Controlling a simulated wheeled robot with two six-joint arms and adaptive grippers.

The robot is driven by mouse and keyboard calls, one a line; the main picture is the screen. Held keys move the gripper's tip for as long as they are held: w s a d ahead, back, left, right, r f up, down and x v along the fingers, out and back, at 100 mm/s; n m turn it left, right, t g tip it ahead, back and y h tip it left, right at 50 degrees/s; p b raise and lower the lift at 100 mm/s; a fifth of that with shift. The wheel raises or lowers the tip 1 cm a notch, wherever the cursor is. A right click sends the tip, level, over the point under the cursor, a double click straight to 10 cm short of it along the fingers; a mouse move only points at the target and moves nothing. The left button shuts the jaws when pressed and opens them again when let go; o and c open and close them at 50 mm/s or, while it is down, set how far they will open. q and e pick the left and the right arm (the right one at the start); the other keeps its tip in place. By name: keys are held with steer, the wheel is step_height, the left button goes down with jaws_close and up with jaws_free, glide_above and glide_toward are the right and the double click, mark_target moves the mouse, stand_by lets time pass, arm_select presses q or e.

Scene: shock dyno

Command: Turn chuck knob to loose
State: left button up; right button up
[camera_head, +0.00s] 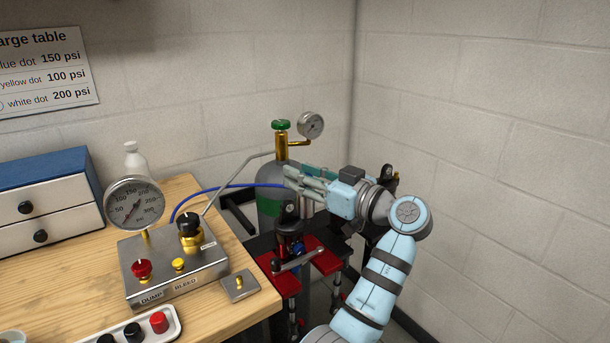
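The dyno stand has red plates (327,262), a silver bar (298,260) and a dark upright part (290,226) with a small blue piece (298,248). No part is clearly identifiable as the chuck knob. A blue hose (222,187) runs from the gauge box toward the cylinder and dyno area.
The wooden bench (222,310) holds a metal box (168,283) with a pressure gauge (134,203), a black knob (188,224), a red knob (141,269) and a yellow knob (178,264). A tray (172,335) of caps sits in front. Walls close the back and right.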

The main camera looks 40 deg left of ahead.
arm_select(q)
steer(key=shift+o, duration=0.2)
steer(key=d, duration=0.7)
steer(key=shift+s+d, duration=0.15)
steer(key=shift+d, duration=0.15)
steer(key=shift+a, duration=0.1)
